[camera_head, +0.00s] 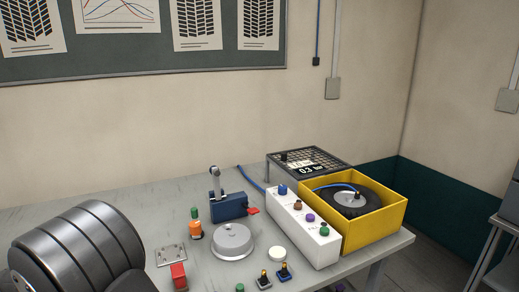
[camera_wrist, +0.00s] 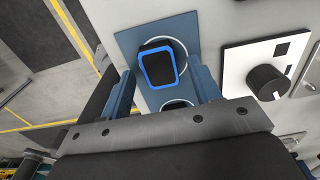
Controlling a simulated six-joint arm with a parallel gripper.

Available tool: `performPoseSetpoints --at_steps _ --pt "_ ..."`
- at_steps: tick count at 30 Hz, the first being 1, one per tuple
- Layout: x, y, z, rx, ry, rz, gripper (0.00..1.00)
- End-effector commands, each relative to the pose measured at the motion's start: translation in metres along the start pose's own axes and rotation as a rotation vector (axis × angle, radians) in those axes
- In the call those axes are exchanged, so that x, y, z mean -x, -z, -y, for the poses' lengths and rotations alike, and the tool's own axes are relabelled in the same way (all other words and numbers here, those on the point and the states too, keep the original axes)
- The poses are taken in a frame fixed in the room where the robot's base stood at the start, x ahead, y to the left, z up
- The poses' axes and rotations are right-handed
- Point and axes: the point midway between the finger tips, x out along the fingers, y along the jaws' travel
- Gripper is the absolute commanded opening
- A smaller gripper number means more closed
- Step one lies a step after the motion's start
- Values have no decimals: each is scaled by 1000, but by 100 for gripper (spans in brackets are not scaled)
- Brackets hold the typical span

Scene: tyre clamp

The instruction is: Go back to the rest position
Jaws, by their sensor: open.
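My gripper (camera_wrist: 165,84) shows in the wrist view with its two blue-grey fingers spread wide apart. Nothing is clasped between them. Beyond the fingertips, a black rounded piece with a bright blue rim (camera_wrist: 158,68) sits over a white-ringed round spot on a blue panel (camera_wrist: 130,42). A second ringed spot lies partly hidden behind the gripper body. My gripper does not show in the head view, where only a large grey, ribbed part of my arm fills the lower left.
In the head view, the grey bench (camera_head: 150,212) carries a yellow box (camera_head: 376,232) with a tyre (camera_head: 365,196), a white box with coloured knobs (camera_head: 318,250), a round metal disc (camera_head: 233,241) and a blue clamp (camera_head: 228,207). A white panel with a black knob (camera_wrist: 267,82) is at right in the wrist view.

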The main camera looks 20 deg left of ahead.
Motion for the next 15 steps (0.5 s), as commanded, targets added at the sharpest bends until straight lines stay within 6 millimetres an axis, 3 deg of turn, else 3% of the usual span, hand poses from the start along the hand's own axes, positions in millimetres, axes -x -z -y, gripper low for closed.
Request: performPoseSetpoints --at_steps 15 --pt "102 0 1 0 3 2 57"
